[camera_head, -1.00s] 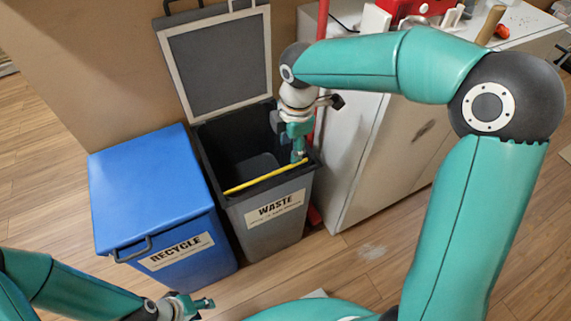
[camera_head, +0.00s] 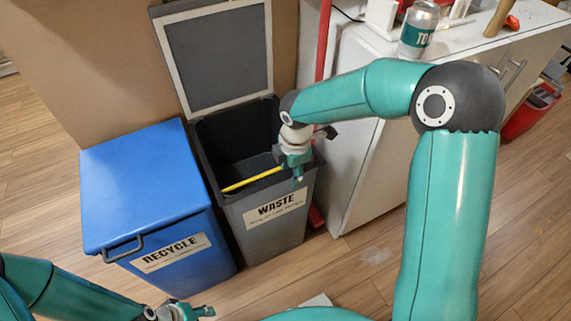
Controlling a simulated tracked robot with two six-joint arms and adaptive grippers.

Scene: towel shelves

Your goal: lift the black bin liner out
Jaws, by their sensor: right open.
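The grey waste bin (camera_head: 268,217) stands open with its lid (camera_head: 217,62) raised against the wall. Its inside (camera_head: 235,145) is dark, and I cannot clearly tell the black liner from the bin's walls. A yellow strip (camera_head: 250,180) runs along the inside of the front rim. My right gripper (camera_head: 298,176) is open and empty, pointing down over the bin's front right corner. It hides part of the rim and the strip's right end. My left gripper (camera_head: 205,311) is low at the bottom edge, away from the bin; its jaws are too small to judge.
A closed blue recycle bin (camera_head: 145,185) stands close on the left. A white cabinet (camera_head: 365,165) stands on the right, with a can (camera_head: 418,30) on top.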

